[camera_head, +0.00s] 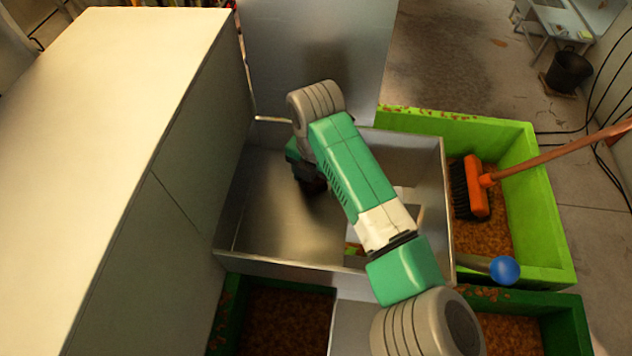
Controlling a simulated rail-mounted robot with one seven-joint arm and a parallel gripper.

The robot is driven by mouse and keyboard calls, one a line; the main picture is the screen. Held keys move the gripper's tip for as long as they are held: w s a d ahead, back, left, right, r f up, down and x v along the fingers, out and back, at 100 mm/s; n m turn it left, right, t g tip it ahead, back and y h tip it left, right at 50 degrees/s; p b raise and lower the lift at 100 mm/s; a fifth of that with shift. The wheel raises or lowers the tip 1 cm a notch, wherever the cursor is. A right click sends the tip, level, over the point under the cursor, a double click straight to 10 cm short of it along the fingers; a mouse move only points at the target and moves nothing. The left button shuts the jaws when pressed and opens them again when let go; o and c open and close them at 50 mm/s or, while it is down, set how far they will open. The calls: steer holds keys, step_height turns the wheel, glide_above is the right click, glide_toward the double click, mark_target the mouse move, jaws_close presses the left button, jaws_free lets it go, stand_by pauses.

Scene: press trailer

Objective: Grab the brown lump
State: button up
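My arm reaches down into a grey metal tray (285,225) with raised walls. My gripper (314,186) is a dark shape low over the tray floor, left of the arm's green link. Its fingers are mostly hidden by the arm, so I cannot tell whether it is open or shut or holds anything. I cannot make out a separate brown lump in the tray; one could be hidden behind the gripper or arm.
A tall pale cabinet (120,110) borders the tray on the left, and an upright metal panel (318,45) stands behind. A light green bin (553,225) at right holds brown crumbs and an orange broom (473,187). A blue knob (504,270) is near the tray's right corner.

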steer(key=c, duration=1)
steer(key=shift+o, duration=0.2)
